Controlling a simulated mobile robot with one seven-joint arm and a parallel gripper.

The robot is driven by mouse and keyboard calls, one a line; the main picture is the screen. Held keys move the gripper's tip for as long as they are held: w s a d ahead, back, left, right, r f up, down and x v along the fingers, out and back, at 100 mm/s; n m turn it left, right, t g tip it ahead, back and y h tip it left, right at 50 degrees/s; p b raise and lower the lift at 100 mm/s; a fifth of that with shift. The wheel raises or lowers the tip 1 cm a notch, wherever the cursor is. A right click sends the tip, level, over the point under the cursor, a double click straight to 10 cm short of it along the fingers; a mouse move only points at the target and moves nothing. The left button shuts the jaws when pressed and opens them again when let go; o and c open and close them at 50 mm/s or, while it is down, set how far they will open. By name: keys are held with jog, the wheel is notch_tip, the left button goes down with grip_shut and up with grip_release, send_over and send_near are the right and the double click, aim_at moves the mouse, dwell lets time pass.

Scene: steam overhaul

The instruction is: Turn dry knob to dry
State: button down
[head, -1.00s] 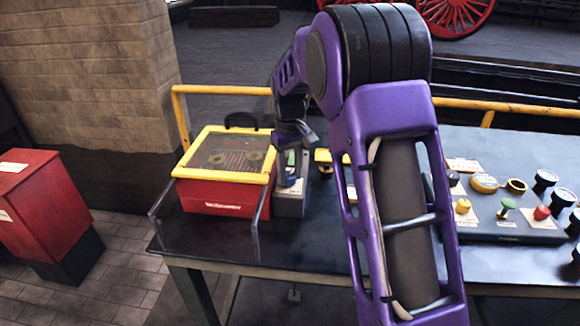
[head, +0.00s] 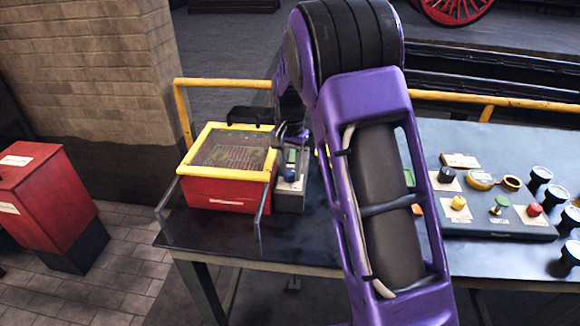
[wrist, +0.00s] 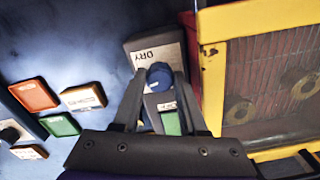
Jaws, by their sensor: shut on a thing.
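The dry knob (wrist: 159,76) is a round blue knob on a grey control box with a white label reading DRY (wrist: 141,58). In the wrist view my gripper (wrist: 158,84) has one finger on each side of the knob and is shut on it. In the head view the blue knob (head: 289,174) shows on the grey control box (head: 289,202), right of a red box with a yellow frame. A green patch (wrist: 171,122) sits beside the knob on the same box. My arm hides part of the bench. The knob's pointer and setting cannot be made out.
The red box (head: 226,196) with its yellow-framed top (head: 232,175) stands close beside the control box. Grey rails (head: 262,218) flank it. A yellow rail (head: 225,82) runs behind the bench. Small orange (wrist: 34,94) and green plates lie left in the wrist view. A knob panel (head: 495,222) stands right.

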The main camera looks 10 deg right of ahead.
jog(key=shift+m, duration=0.8)
jog(key=shift+c, duration=2.2)
grip_release()
